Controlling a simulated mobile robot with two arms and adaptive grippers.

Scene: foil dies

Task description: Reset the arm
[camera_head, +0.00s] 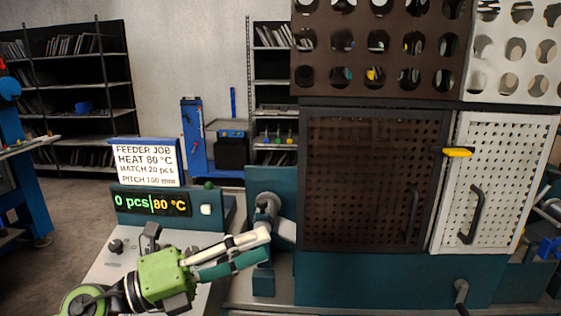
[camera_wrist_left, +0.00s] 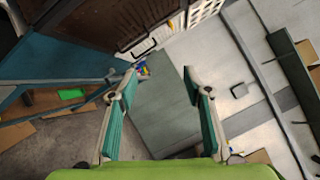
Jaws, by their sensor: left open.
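My left gripper (camera_head: 266,246) has a green body and teal-padded fingers. It reaches from the lower left over a light panel, pointing right, in front of a teal machine. It is open, and its fingers stand apart in the left wrist view (camera_wrist_left: 160,76) with nothing between them. In the head view a grey cylindrical part (camera_head: 267,206) of the machine shows just beyond the fingertips; I cannot tell whether they touch. My right gripper is not in view.
A display (camera_head: 152,203) reads 0 pcs and 80 °C, below a white job sign (camera_head: 147,165). A dark mesh door (camera_head: 365,180) and a white mesh door (camera_head: 500,180) are closed at right. Shelves (camera_head: 75,90) stand behind. Floor shows at left.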

